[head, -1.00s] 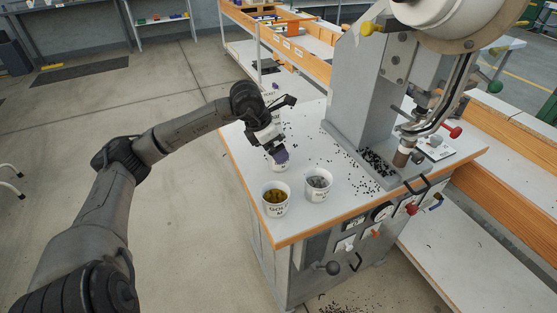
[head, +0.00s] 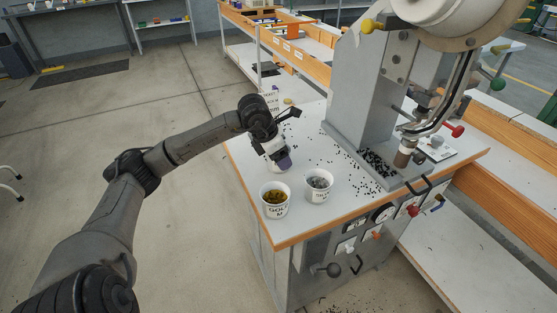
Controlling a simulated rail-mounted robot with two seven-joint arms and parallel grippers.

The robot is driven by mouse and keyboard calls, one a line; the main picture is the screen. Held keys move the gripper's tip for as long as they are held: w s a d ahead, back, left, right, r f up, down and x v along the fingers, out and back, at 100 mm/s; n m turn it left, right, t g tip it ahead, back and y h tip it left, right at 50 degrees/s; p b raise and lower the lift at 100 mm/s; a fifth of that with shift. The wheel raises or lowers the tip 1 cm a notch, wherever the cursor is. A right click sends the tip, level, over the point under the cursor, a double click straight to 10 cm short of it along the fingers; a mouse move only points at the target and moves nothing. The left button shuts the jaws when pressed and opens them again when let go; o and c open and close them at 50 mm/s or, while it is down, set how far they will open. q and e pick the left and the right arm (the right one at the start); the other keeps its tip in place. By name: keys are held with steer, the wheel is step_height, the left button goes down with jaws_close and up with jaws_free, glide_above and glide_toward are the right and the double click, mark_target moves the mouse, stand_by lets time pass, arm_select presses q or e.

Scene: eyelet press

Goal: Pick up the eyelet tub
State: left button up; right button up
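A white tub with gold-coloured eyelets (head: 275,209) stands at the front left of the press table, its label reading GOLD. A second white tub with silver-grey eyelets (head: 318,195) stands to its right. My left gripper (head: 284,163) is low over the table just behind these two tubs, pointing down. My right gripper is not in view.
The grey eyelet press (head: 358,85) stands on the table (head: 310,225) to the right of the tubs. Small black eyelets (head: 377,163) lie scattered around its base. Levers and knobs stick out at the table's front.

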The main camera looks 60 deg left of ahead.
arm_select(q)
steer(key=c, duration=0.4)
